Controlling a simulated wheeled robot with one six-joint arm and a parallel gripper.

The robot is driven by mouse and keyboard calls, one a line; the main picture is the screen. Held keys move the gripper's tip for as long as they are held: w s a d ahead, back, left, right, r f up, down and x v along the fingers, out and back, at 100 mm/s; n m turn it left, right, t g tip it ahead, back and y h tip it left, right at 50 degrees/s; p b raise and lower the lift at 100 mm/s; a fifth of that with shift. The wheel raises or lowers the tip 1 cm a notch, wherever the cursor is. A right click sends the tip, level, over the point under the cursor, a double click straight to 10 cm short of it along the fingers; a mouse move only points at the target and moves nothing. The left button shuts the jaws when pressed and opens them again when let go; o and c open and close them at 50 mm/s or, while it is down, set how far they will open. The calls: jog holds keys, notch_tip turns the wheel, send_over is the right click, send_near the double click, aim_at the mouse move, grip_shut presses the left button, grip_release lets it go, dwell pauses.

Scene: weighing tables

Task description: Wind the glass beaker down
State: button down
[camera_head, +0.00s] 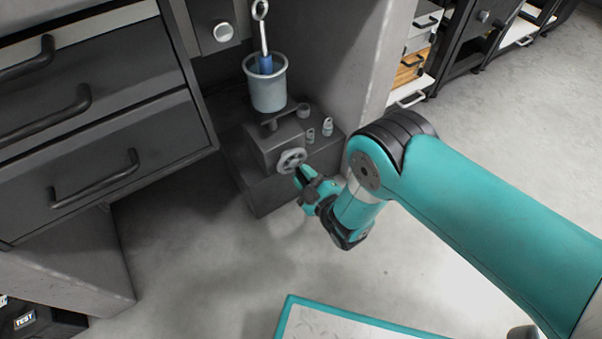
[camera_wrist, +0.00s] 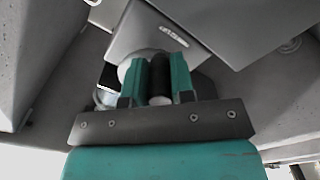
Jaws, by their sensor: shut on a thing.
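The glass beaker (camera_head: 268,89), pale blue-grey, stands upright on a small dark plate above a grey box (camera_head: 270,143) under the bench. A blue weight (camera_head: 265,64) on a metal hook hangs with its lower part inside the beaker's mouth. A grey handwheel (camera_head: 291,160) is on the box's front face. My gripper (camera_head: 299,174) is at the wheel's lower right edge. In the wrist view my gripper (camera_wrist: 159,80) is shut on a dark cylindrical handle (camera_wrist: 160,72), apparently the wheel's grip. The wheel is mostly hidden there behind the fingers.
Small metal weights (camera_head: 327,127) stand on the box's right side. A drawer cabinet (camera_head: 100,120) with black handles is close on the left, and a grey bench leg (camera_head: 366,60) rises on the right. The floor in front (camera_head: 200,260) is clear.

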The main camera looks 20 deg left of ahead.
jog(key=shift+w+d+r+n+p, duration=0.25)
jog(key=shift+n+p, duration=0.45)
jog(key=shift+n, duration=0.6)
jog(key=shift+w+d+r+n+p, duration=0.15)
jog(key=shift+w+r+n+p, duration=0.15)
jog(key=shift+n+p, duration=0.75)
jog(key=shift+w+d+r+n+p, duration=0.25)
jog(key=shift+n+p, duration=0.15)
jog(key=shift+n, duration=1.15)
jog(key=c, duration=1)
grip_release()
jog(key=shift+o, duration=0.2)
jog(key=p+v, duration=0.9)
jog(key=v, duration=0.8)
jog(key=shift+s, duration=0.2)
